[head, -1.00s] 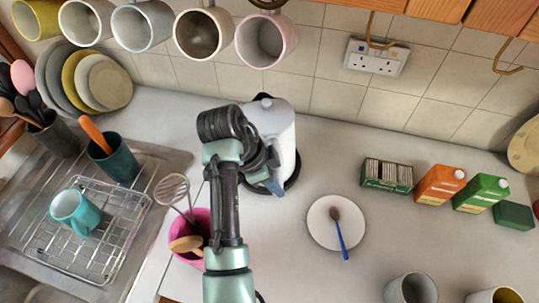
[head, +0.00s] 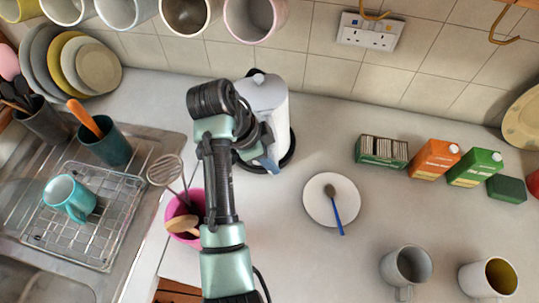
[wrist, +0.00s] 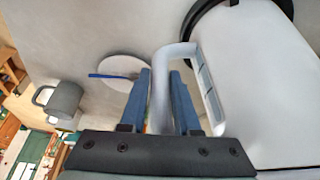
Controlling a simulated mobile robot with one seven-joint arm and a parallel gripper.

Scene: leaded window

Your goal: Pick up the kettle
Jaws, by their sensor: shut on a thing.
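The white kettle (head: 274,103) stands upright by the back wall, on or just over a round black base (head: 288,160). My arm hides its left side in the head view. In the wrist view the kettle body (wrist: 245,75) fills the right side, with its pale handle (wrist: 160,105) running between the two blue fingers. My gripper (wrist: 160,80) is shut on this handle, with one finger on each side. In the head view only a blue fingertip of my gripper (head: 268,167) shows beside the kettle. I cannot tell if there is a gap under the kettle.
Mugs hang above, including a pink one (head: 254,18). A pink utensil pot (head: 185,217) stands close left of my arm, beside the sink rack (head: 100,225). A plate with a spoon (head: 322,208) lies right. Cartons (head: 435,159) and two mugs (head: 407,266) stand farther right.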

